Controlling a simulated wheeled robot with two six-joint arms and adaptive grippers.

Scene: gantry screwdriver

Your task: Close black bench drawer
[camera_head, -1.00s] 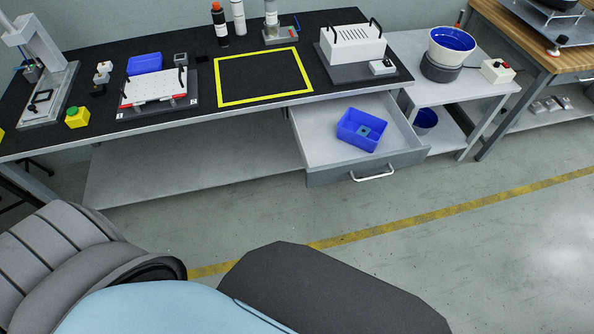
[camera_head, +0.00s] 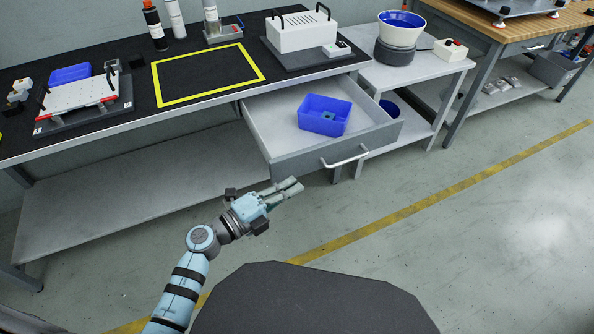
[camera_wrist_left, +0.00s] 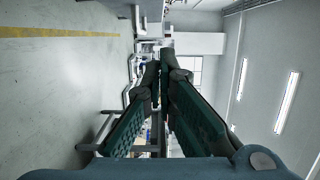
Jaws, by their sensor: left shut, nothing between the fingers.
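The black-topped bench (camera_head: 205,118) has its grey drawer (camera_head: 330,150) pulled out, with a silver bar handle (camera_head: 345,158) on its front. A blue bin (camera_head: 324,115) with a small part inside sits in the drawer. My left gripper (camera_head: 293,188) is in front of the drawer, below and left of the handle, apart from it. Its fingers are together and empty; they also show in the left wrist view (camera_wrist_left: 163,75). The right gripper does not show.
A yellow-outlined square (camera_head: 208,75) and a white box fixture (camera_head: 301,32) are on the bench top. A side table with a white-and-blue bowl (camera_head: 401,28) stands to the right. The floor (camera_head: 470,240) before the drawer is clear.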

